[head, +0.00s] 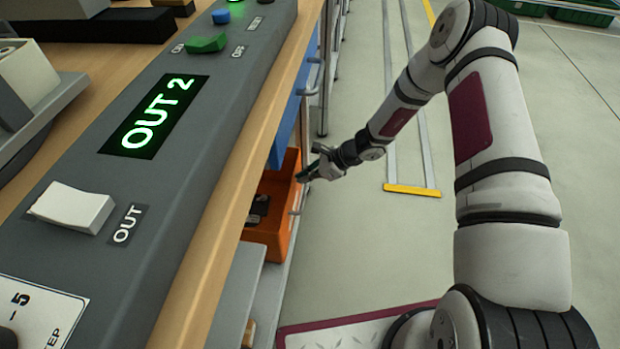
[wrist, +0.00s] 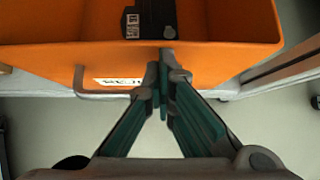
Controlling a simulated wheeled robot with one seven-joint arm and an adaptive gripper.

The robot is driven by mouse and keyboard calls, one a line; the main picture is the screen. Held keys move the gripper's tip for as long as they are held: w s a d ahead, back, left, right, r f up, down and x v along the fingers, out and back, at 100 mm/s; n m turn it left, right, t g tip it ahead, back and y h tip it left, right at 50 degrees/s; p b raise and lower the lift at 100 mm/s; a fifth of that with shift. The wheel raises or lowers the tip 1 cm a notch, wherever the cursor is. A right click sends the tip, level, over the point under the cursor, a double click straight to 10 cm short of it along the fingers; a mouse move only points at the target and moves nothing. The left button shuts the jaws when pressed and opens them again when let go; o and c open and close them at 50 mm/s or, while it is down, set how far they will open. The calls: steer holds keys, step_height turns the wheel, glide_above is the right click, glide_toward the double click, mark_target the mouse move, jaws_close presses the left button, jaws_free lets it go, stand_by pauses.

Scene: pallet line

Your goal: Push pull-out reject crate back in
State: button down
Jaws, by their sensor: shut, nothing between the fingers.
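The orange reject crate (head: 279,224) sits under the bench's edge, partly pulled out, with dark items inside. In the wrist view the crate (wrist: 220,58) fills the top, showing its front wall, a white label (wrist: 118,81) and a grey handle bar below it. A black item (wrist: 150,18) lies inside. My gripper (head: 303,175) is shut and empty at the crate's front. In the wrist view its fingertips (wrist: 160,70) overlap the front wall beside the label; I cannot tell whether they touch it. The crate's rear is hidden under the bench.
The bench with its grey control panel (head: 205,110) and "OUT 2" display stands at left above the crate. A blue bin front (head: 285,131) is farther along under it. Clear floor (head: 345,240) lies to the right, with a yellow-ended floor rail (head: 412,190).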

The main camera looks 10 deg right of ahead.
steer(key=shift+a, duration=0.35)
steer(key=shift+d, duration=0.1)
steer(key=shift+s+d, duration=0.1)
steer(key=shift+d, duration=0.3)
steer(key=d+f+p+v, duration=0.1)
steer(key=p+v, duration=0.3)
steer(key=v, duration=0.8)
steer(key=shift+s+d+f, duration=0.2)
steer(key=shift+s+d, duration=0.1)
steer(key=shift+d, duration=0.25)
